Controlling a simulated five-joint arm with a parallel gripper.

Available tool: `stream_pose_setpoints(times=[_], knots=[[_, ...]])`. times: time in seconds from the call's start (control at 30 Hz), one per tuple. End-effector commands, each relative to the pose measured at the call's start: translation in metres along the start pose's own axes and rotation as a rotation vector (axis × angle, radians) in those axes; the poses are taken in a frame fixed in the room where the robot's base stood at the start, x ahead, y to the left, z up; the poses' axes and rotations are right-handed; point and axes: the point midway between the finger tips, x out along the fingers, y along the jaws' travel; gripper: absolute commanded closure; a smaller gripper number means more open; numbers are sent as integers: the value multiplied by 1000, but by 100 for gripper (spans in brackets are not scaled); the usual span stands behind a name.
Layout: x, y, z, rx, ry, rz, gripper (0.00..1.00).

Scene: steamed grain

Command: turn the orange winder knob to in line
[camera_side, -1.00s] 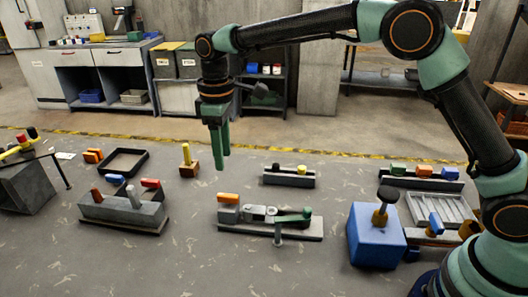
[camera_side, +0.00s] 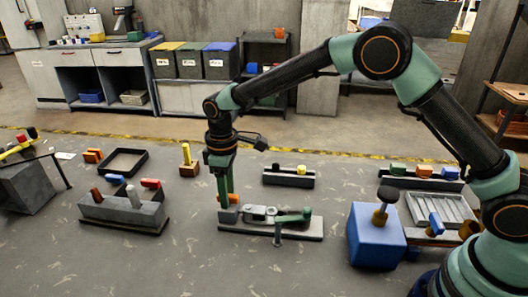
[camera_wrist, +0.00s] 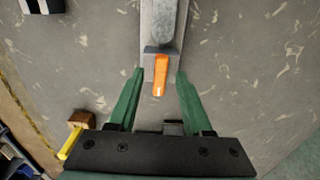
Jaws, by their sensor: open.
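The orange winder knob (camera_wrist: 161,74) is a bar-shaped handle on the left end of a grey fixture (camera_side: 270,228). In the wrist view it lies roughly along the length of the fixture's base (camera_wrist: 156,15), between and ahead of my two green fingers. My gripper (camera_wrist: 160,80) is open, with one finger on each side of the knob and a gap showing on both sides. In the side view my gripper (camera_side: 225,200) points straight down over the knob (camera_side: 233,199) and partly hides it. I cannot tell the fingertips' exact height.
On the same fixture a green lever (camera_side: 294,215) lies at the right. A grey block with several coloured handles (camera_side: 122,208) stands left, and a blue box with a dark knob (camera_side: 375,237) right. A wooden block with a yellow post (camera_side: 188,165) stands behind. The floor in front is clear.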

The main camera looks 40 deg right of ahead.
Motion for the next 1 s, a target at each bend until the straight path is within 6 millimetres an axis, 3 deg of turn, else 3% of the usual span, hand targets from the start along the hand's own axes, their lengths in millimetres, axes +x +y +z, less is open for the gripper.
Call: stream_pose_setpoints(times=[0.07, 0.1, 0.2, 0.67, 1.0], knots=[[0, 0, 0, 0, 0, 0, 54], [0, 0, 0, 0, 0, 0, 69], [0, 0, 0, 0, 0, 0, 100], [-1, 0, 0, 67, 0, 0, 100], [-1, 0, 0, 326, 0, 0, 100]])
